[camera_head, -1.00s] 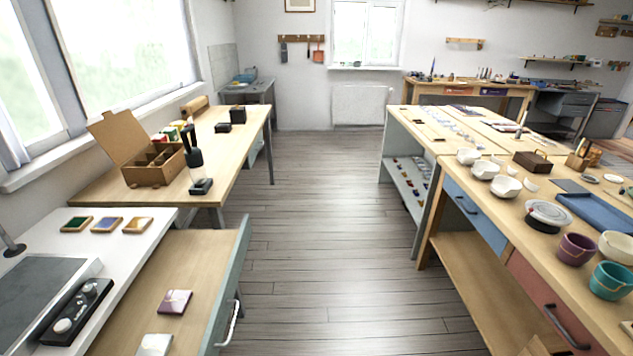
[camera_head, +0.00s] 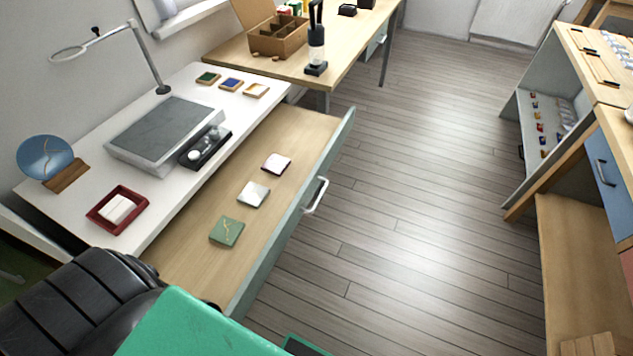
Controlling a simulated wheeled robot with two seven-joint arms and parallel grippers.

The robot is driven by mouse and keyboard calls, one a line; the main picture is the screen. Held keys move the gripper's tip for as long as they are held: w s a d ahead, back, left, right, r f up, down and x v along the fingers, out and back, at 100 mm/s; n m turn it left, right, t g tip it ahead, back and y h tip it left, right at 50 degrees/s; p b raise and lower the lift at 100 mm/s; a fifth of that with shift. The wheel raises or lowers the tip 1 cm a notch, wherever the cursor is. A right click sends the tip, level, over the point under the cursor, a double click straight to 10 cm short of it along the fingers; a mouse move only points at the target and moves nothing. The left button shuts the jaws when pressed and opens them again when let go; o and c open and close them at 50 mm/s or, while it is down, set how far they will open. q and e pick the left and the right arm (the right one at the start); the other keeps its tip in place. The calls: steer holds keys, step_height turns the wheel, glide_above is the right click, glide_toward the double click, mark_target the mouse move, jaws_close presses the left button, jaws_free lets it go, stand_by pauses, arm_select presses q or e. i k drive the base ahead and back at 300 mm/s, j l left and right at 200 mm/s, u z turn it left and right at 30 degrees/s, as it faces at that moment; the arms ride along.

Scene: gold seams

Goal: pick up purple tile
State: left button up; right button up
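The purple tile (camera_head: 276,163) lies flat in the open wooden drawer (camera_head: 318,128), farthest back of three tiles in a row. It looks mostly pale from glare, with purple at its edge. A whitish tile (camera_head: 253,194) and a green tile with gold seams (camera_head: 227,232) lie nearer in the same drawer. Nothing touches the purple tile. A black and green part of my body fills the bottom left, but no fingertips show. Neither gripper can be seen.
The white worktop (camera_head: 80,208) beside the drawer holds a red tray (camera_head: 128,221), a grey slab (camera_head: 165,128), a black box (camera_head: 206,147) and a magnifier lamp (camera_head: 150,62). The drawer's front has a handle (camera_head: 317,196). The floor to the right is clear.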

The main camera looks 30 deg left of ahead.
mark_target(276, 165)
steer(key=u, duration=1.4)
